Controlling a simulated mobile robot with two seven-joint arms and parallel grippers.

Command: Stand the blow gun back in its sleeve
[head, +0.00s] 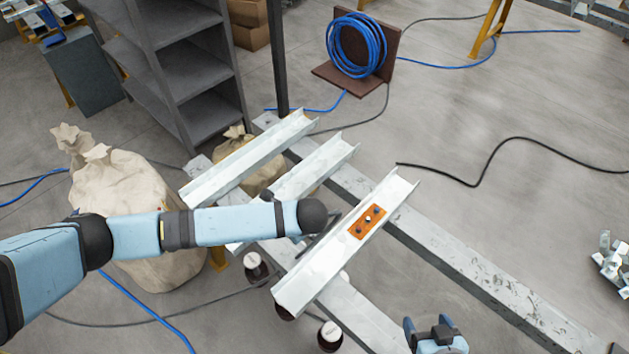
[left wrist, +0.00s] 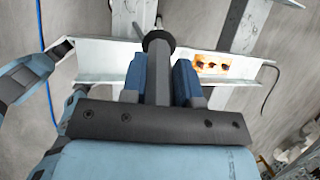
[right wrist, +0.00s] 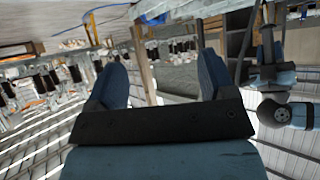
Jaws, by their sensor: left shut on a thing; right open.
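My left gripper (left wrist: 158,75) is shut on a dark grey, round-bodied tool that I take to be the blow gun (left wrist: 157,85). A wider black collar and a thin tip show beyond the fingers, over a pale steel channel. In the head view my left arm's dark wrist covers most of the gripper; a dark sliver (head: 323,238) shows beside it, above the nearest channel. My right gripper (head: 431,335) is open and empty at the bottom edge; its spread fingers also show in the right wrist view (right wrist: 163,85). I cannot make out the sleeve.
The nearest steel channel (head: 310,283) carries an orange plate (head: 367,222) with dark knobs. More channels lie behind, across long beams (head: 480,277). Dark jars with white lids (head: 330,335) stand below. Sacks (head: 125,200), grey shelves (head: 170,65) and a blue hose coil (head: 355,45) stand around.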

